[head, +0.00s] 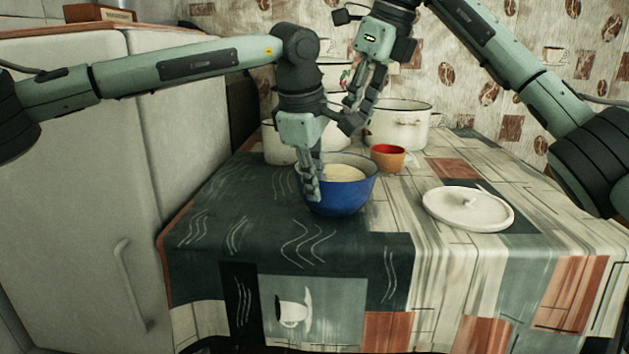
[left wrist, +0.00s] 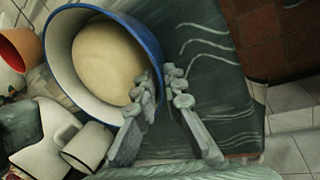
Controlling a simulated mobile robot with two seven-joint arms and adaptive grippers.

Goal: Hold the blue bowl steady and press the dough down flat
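The blue bowl (head: 345,201) stands upright on the cloth-covered table, with pale dough (head: 342,173) inside; its white inner wall shows. In the left wrist view the bowl (left wrist: 62,70) holds the smooth, rounded dough (left wrist: 108,62). My left gripper (head: 312,190) is at the bowl's left rim, fingers pointing down. In the left wrist view the left gripper (left wrist: 165,97) has its fingers apart, one overlapping the rim and the other outside the bowl; contact is unclear. My right gripper (head: 362,95) hangs in the air behind and above the bowl, fingers down; its opening is unclear.
A small orange cup (head: 388,157) stands close to the bowl's right. A white lid (head: 467,208) lies further right. White enamel pots, one at the back right (head: 398,126), stand behind. The front of the table (head: 300,240) is clear. A white fridge (head: 75,200) stands at left.

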